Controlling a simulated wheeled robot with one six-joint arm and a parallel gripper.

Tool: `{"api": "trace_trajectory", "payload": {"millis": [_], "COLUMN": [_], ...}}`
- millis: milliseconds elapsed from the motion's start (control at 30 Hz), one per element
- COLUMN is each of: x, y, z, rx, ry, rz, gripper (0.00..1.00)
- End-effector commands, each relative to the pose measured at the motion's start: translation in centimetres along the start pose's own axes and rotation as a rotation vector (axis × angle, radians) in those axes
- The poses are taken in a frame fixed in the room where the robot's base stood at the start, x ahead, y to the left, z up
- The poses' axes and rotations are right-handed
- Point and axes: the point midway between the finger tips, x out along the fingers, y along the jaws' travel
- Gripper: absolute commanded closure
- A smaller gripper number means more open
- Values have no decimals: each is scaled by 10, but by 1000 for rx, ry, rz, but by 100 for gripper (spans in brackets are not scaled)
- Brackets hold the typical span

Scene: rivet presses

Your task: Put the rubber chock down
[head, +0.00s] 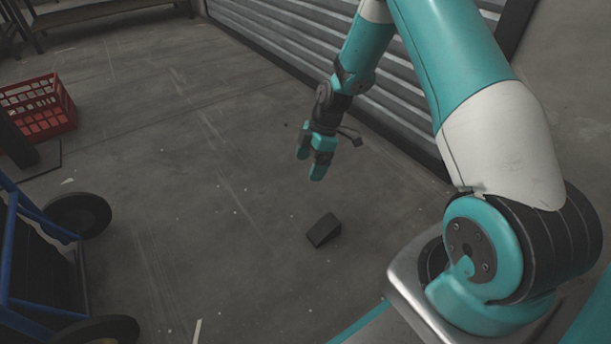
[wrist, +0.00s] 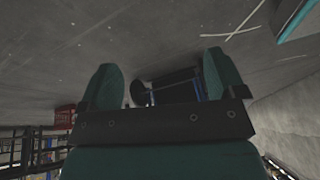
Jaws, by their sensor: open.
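The rubber chock (head: 323,230) is a small black wedge lying on the concrete floor, near the middle of the head view. My gripper (head: 309,166) is above and behind it in that view, apart from it, with its teal fingers spread and nothing between them. In the wrist view my gripper (wrist: 163,84) also shows open and empty. I cannot make out the chock in the wrist view.
A blue hand truck (head: 62,238) with black wheels stands at the left. A red crate (head: 66,104) sits beyond it. A grey roller shutter (head: 290,45) runs along the back. The floor around the chock is clear.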

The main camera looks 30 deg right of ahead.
Motion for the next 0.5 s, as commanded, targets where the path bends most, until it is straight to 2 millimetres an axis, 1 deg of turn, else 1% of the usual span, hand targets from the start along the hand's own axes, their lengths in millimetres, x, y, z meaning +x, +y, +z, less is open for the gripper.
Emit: {"api": "trace_trajectory", "payload": {"millis": [33, 67, 100, 167, 200, 267, 300, 333, 367, 400, 467, 500], "x": [-26, -39, -56, -79, -93, -112, -124, -132, -139, -148, -158, -164], "y": [-11, -19, -32, -55, -73, -102, -124, -141, -158, -180, -213, -233], "z": [-34, -51, -74, -105, -124, -150, -164, -174, -183, -192, -202, -205], "rx": [37, 70, 115, 183, 228, 294, 339, 371, 404, 448, 510, 549], "ry": [-5, -6, -7, -8, -9, -9, -9, -8, -7, -6, -4, -4], "rz": [7, 8, 8, 11, 11, 13, 14, 14, 15, 16, 17, 17], "gripper": [11, 11, 11, 11, 11, 11, 11, 11, 11, 11, 11, 11]}}
